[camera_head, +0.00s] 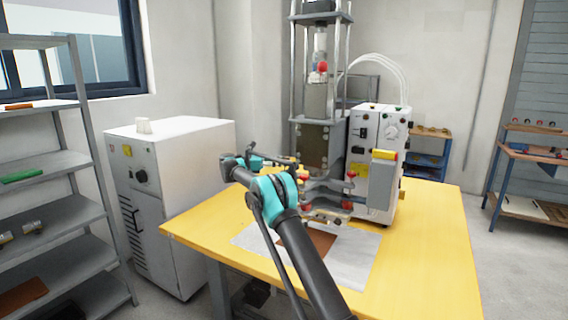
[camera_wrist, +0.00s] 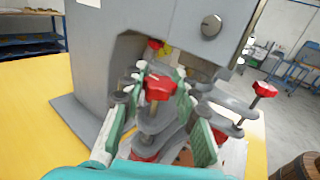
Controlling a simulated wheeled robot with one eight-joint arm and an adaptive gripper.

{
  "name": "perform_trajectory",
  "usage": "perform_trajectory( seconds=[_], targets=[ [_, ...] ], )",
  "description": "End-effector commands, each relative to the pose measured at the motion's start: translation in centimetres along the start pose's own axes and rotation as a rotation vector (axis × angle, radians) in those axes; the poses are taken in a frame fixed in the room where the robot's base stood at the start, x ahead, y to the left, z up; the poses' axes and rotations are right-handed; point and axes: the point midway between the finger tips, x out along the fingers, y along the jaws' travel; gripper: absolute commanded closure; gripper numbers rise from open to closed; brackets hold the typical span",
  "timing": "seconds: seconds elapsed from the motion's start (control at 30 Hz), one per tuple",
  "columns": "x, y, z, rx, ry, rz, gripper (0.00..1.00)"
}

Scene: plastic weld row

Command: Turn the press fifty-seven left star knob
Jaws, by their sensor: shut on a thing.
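The press (camera_head: 372,150) is a grey-white machine on the yellow table, with its grey body also filling the upper part of the wrist view (camera_wrist: 130,22). In the wrist view my gripper (camera_wrist: 161,76) has its two green-padded fingers on either side of a red star knob (camera_wrist: 158,89) on an upright screw, shut on it. A second red star knob (camera_wrist: 265,89) stands apart to the right on another clamp arm. Another red part shows behind the held knob, and one lies low between the fingers. In the head view my arm hides much of the clamps.
A yellow table (camera_head: 430,230) carries the press and a grey sheet (camera_head: 360,262) with a brown patch. A white cabinet (camera_head: 190,150) stands left, with grey shelving (camera_head: 50,165) beyond it. Workbenches stand at the back right. The table's right side is clear.

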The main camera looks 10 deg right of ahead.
Motion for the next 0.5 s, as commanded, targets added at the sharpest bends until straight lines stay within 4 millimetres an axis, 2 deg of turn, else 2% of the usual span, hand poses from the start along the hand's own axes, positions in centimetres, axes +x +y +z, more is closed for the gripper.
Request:
perform_trajectory(
  seconds=[0.03,0.07,0.23,0.5],
  targets=[
    [0.06,-0.01,-0.01,0.0,0.0,-0.001,1.0],
    [0.06,-0.01,-0.01,0.0,0.0,-0.001,0.7],
    [0.05,0.0,0.0,0.0,0.0,0.0,0.49],
    [-0.01,0.01,0.0,0.0,0.0,0.0,0.49]
  ],
)
